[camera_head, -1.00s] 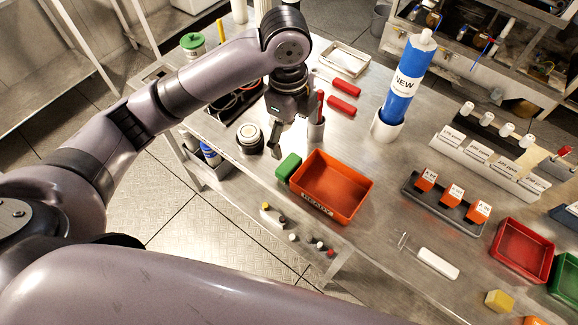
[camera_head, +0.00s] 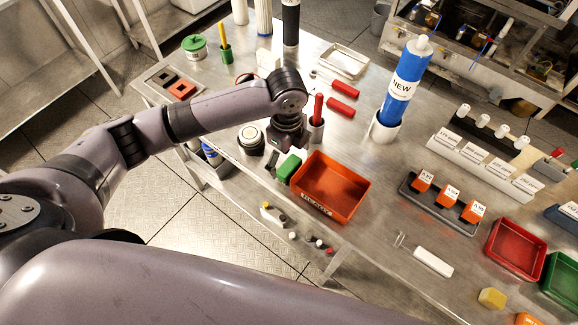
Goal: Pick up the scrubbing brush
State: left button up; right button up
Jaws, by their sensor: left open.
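A small green block (camera_head: 289,168), which may be the scrubbing brush, lies on the metal table against the left end of the orange-red tray (camera_head: 350,208). A label on the tray's front is partly readable. My left gripper (camera_head: 279,162) points down right at the green block, low over the table. Its dark finger shows just left of the block. The gripper is open; its other finger is mostly hidden, and I cannot tell whether it touches the block. My right gripper is not in view.
A holder with red-handled tools (camera_head: 317,128) stands close behind the gripper. A round black-and-white jar (camera_head: 250,138) is to its left. A blue cartridge labelled NEW (camera_head: 402,85) stands upright farther right.

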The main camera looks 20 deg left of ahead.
aim_at(289, 166)
pick_arm(q)
jog(key=f, duration=0.1)
jog(key=f+p, duration=0.1)
jog(key=f, duration=0.2)
jog(key=shift+s+d+f, duration=0.1)
jog(key=shift+d+f, duration=0.1)
jog(key=shift+d, duration=0.05)
jog(key=shift+f, duration=0.25)
jog(key=shift+c, duration=0.3)
jog(key=c, duration=1.2)
